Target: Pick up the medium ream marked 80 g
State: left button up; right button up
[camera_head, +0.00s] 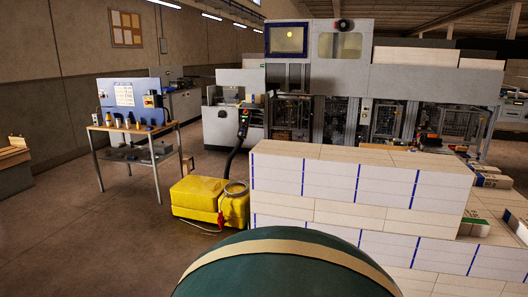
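A large stack of white reams (330,175) with blue vertical stripes fills the right middle of the head view. Lower layers of the stack reach towards the right edge. A few smaller packs with coloured labels (494,179) lie at the far right, beside the stack. No 80 g marking can be read on any ream at this size. Neither of my grippers is in view.
A yellow container (196,197) stands on the floor left of the stack. A workbench (135,135) with small items stands further left. A large grey machine (345,85) spans the back. The floor (90,235) at left is clear. A dark green rounded shape (285,272) fills the bottom centre.

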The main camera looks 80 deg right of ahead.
aim_at(484, 180)
jog(key=z, duration=4.1)
jog(key=i+l+z, duration=0.3)
jog(key=l+z, duration=0.15)
jog(key=i+l+z, duration=0.9)
jog(key=i+z, duration=0.55)
jog(key=i+u, duration=0.15)
jog(key=i, duration=0.4)
jog(key=i+l+u, duration=0.15)
jog(key=i, duration=0.35)
jog(key=i+l+u, duration=0.1)
jog(key=i, duration=0.45)
jog(key=i+j+u, duration=0.1)
jog(key=i+u, duration=0.6)
jog(key=i, duration=0.15)
jog(key=i+l+u, duration=0.15)
jog(key=i+u, duration=0.2)
jog(key=i, duration=0.1)
